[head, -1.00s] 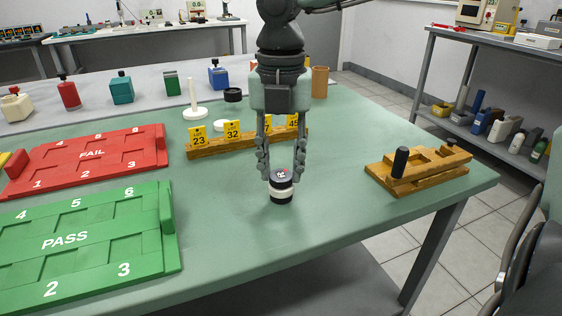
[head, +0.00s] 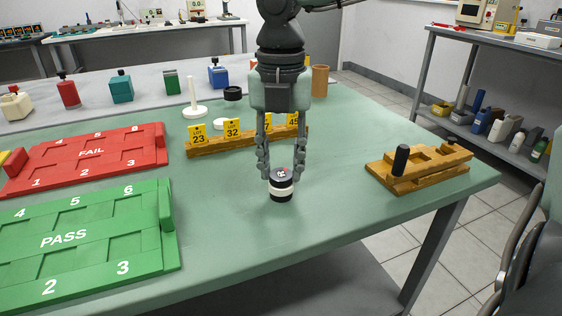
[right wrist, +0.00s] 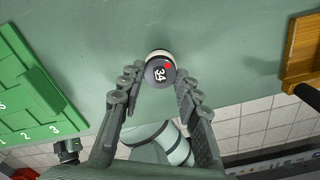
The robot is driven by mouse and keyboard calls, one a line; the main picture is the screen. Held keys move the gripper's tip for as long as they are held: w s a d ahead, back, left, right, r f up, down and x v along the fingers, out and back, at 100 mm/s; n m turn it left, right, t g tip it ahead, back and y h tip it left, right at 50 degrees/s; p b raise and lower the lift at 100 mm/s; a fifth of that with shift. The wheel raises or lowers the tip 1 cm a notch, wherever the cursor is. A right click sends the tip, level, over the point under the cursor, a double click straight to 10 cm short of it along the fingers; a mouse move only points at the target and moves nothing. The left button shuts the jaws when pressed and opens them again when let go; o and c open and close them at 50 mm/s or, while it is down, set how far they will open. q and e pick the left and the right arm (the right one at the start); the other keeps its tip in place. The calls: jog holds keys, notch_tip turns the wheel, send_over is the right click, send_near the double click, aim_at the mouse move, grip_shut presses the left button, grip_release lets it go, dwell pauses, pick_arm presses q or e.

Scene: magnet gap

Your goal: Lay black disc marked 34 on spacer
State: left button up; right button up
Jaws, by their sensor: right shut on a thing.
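My right gripper (head: 281,172) points straight down over the green table and is shut on the black disc marked 34 (head: 281,175). The disc also shows in the right wrist view (right wrist: 160,71), number up with a red mark, between the fingertips (right wrist: 160,84). Directly below the disc is a white spacer (head: 281,188), with a black piece (head: 280,198) under it. The three look stacked and roughly in line. I cannot tell whether the disc touches the spacer. My left gripper is not in view.
A wooden rack (head: 220,144) with yellow lot tags stands behind the gripper. A wooden fixture with a black handle (head: 420,168) is at right. A green PASS tray (head: 75,290) and red FAIL tray (head: 60,183) lie at left. The table around the stack is clear.

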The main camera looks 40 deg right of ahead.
jog(key=shift+f, duration=0.1)
jog(key=o, duration=1.2)
jog(key=shift+c, duration=0.2)
jog(key=shift+c, duration=1)
jog(key=c, duration=0.3)
jog(key=shift+c, duration=0.2)
jog(key=shift+r+p, duration=0.9)
jog(key=shift+r, duration=1.4)
jog(key=shift+o, duration=0.3)
